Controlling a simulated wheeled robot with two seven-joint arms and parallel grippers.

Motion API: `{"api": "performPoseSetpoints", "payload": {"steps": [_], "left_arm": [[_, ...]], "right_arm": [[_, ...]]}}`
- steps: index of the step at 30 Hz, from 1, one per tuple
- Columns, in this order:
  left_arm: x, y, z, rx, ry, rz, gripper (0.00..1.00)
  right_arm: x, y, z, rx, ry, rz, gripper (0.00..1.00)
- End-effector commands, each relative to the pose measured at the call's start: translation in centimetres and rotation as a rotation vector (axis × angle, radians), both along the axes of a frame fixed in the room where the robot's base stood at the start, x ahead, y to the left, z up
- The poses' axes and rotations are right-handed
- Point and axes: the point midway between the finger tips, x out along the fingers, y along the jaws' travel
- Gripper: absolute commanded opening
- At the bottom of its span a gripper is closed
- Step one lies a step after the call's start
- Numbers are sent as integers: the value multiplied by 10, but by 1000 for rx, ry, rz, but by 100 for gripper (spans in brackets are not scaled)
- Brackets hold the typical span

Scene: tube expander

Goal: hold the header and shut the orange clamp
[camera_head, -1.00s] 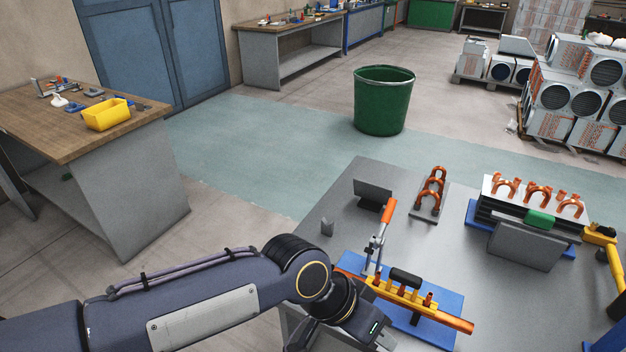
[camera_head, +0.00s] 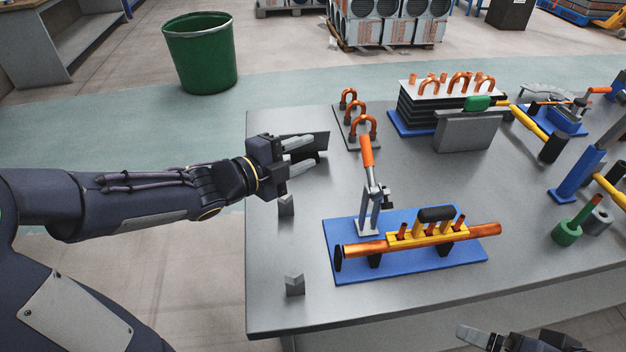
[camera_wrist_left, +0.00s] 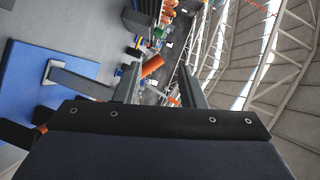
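The copper header (camera_head: 484,231) lies level in a fixture on a blue plate (camera_head: 335,231), with a yellow bar with a black grip (camera_head: 436,214) along it. The orange clamp (camera_head: 366,152) stands at the plate's back left, its orange handle raised, tilted slightly left. My left gripper (camera_head: 312,151) is left of the handle, open and empty, fingers pointing right. In the left wrist view, the orange handle (camera_wrist_left: 152,66) shows between the spread fingers (camera_wrist_left: 158,84), beyond them. My right gripper (camera_head: 478,338) shows only partly at the bottom edge; its opening is unclear.
Small grey blocks (camera_head: 294,284) stand left of the fixture. Behind are a rack of copper bends (camera_head: 349,133) and a box-like stand (camera_head: 467,133). Green and grey cylinders (camera_head: 566,232) stand at the right.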

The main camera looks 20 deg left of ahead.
Motion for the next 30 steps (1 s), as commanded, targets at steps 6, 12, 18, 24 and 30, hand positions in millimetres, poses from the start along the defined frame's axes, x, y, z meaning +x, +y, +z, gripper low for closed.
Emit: {"api": "performPoseSetpoints", "payload": {"steps": [6,12,18,24,30], "left_arm": [[-7,-28,-15,39,-127,-197,36],[-8,-29,-13,40,-136,-206,36],[-8,-29,-13,40,-134,-204,36],[-8,-29,-13,40,-134,-204,36],[-8,-29,-13,39,-133,-203,36]], "right_arm": [[0,0,-13,0,0,0,82],[0,0,-11,0,0,-1,56],[16,-7,3,30,55,-40,49],[69,-26,33,85,226,-190,49],[138,-41,49,92,409,-405,49]]}}
